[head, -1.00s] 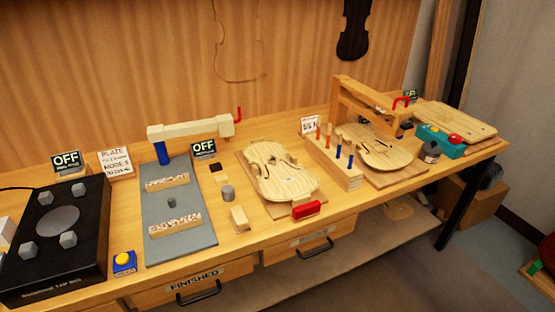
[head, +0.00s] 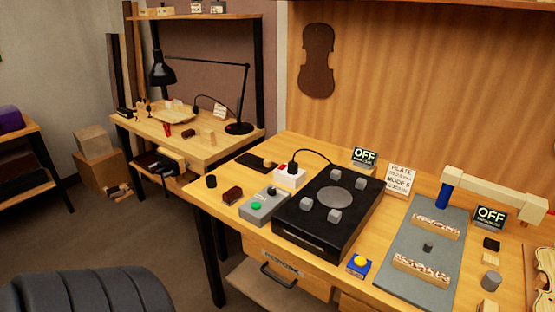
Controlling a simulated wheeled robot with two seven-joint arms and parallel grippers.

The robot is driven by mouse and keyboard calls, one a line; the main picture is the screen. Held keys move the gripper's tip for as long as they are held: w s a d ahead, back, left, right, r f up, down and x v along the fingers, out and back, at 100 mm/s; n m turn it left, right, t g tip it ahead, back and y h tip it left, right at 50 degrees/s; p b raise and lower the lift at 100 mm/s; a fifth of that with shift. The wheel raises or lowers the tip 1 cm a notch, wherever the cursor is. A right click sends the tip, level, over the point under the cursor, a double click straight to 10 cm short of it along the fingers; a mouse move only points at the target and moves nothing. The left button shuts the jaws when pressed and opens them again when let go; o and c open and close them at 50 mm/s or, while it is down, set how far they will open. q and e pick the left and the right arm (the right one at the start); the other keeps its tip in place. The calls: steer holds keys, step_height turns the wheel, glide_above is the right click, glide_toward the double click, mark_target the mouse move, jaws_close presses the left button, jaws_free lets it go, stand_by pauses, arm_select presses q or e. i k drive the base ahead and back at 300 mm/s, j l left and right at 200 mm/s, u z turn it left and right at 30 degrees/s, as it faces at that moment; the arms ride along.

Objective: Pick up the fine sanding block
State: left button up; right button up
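No block carries a label I can read, so I cannot tell which is the fine sanding block. A small black-topped block (head: 491,244) lies on the bench right of the grey mat. A pale wooden block (head: 488,307) is partly cut off at the bottom edge, near a grey cylinder (head: 491,281). A dark red-brown block (head: 232,195) lies at the bench's left end. Another dark reddish block (head: 189,133) lies on the back desk. Neither of my grippers is in view.
A black plate device (head: 318,247) and a grey box with a green button (head: 264,206) occupy the bench's left part. A blue block with a yellow button (head: 359,264) sits at the front edge. A black padded chair (head: 95,290) stands at lower left. Floor shows between chair and bench.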

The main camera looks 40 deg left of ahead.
mark_target(234, 195)
steer(key=u, duration=1.75)
